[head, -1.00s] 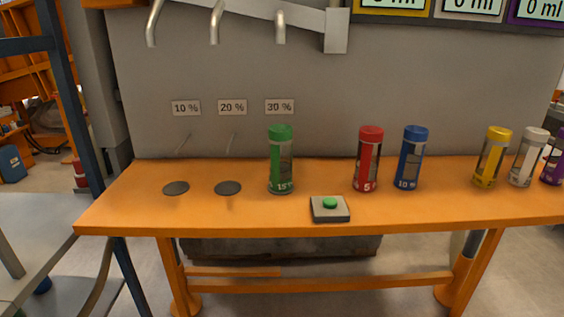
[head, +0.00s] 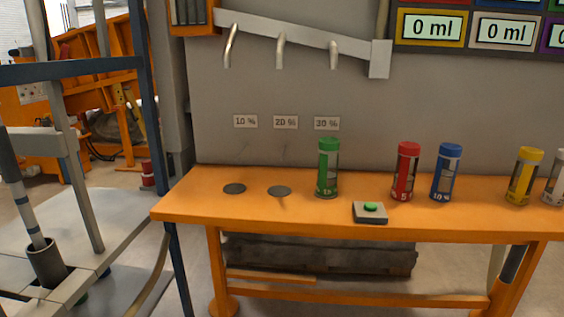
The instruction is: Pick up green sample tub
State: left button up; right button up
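The green sample tub (head: 327,170) is a clear cylinder with a green cap and green label. It stands upright on the orange bench (head: 190,207), below the "30 %" sign (head: 327,123) and the rightmost of three bent spouts (head: 333,55). Nothing touches it. Neither of my grippers shows in the head view.
A grey box with a green button (head: 370,212) sits in front and right of the tub. Red (head: 405,172), blue (head: 446,173) and yellow (head: 524,176) tubs stand further right. Two dark discs (head: 279,191) lie left. A metal frame (head: 160,120) stands at the left.

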aim_at(329, 149)
jog(key=u, duration=0.35)
jog(key=i, duration=0.95)
jog(key=z, duration=0.15)
